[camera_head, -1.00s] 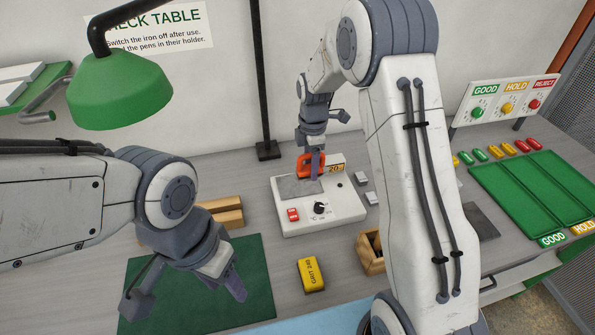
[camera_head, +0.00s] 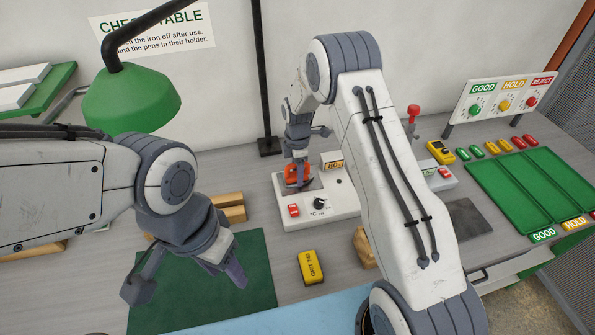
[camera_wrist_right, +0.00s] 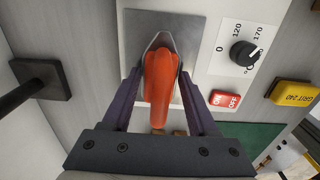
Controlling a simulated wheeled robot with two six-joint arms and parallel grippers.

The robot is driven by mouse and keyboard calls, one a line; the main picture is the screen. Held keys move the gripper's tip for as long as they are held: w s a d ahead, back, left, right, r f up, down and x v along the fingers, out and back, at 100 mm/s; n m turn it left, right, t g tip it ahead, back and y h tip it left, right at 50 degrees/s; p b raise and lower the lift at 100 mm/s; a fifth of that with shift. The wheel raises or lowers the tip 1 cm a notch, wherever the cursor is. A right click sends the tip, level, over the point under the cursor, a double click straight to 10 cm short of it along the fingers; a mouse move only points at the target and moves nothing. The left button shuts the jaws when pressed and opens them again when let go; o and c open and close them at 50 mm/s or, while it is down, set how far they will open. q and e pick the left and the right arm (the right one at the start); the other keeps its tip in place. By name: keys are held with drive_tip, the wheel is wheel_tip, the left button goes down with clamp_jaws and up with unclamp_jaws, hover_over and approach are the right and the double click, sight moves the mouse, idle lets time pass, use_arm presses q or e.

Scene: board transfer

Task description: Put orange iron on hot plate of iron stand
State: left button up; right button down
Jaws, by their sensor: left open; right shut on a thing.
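The orange iron (camera_head: 297,175) is at the white iron stand (camera_head: 343,207), over its grey hot plate. In the right wrist view the iron (camera_wrist_right: 160,78) lies between my right gripper's purple fingers, its tip over the grey hot plate (camera_wrist_right: 190,24). My right gripper (camera_head: 300,181) is shut on the iron; I cannot tell whether the iron touches the plate. The stand has a dark knob and a red switch (camera_wrist_right: 226,100). My left gripper (camera_head: 238,277) is open and empty above the green mat (camera_head: 262,262).
A yellow grit block (camera_head: 312,267) lies in front of the stand. Wooden blocks (camera_head: 230,208) lie behind the mat. The green trays (camera_head: 535,195) and a yellow meter (camera_head: 440,151) are at the right. My right arm hides part of the table's middle.

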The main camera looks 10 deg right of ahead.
drive_tip(key=shift+c, duration=0.9)
unclamp_jaws()
drive_tip(key=shift+f, duration=0.1)
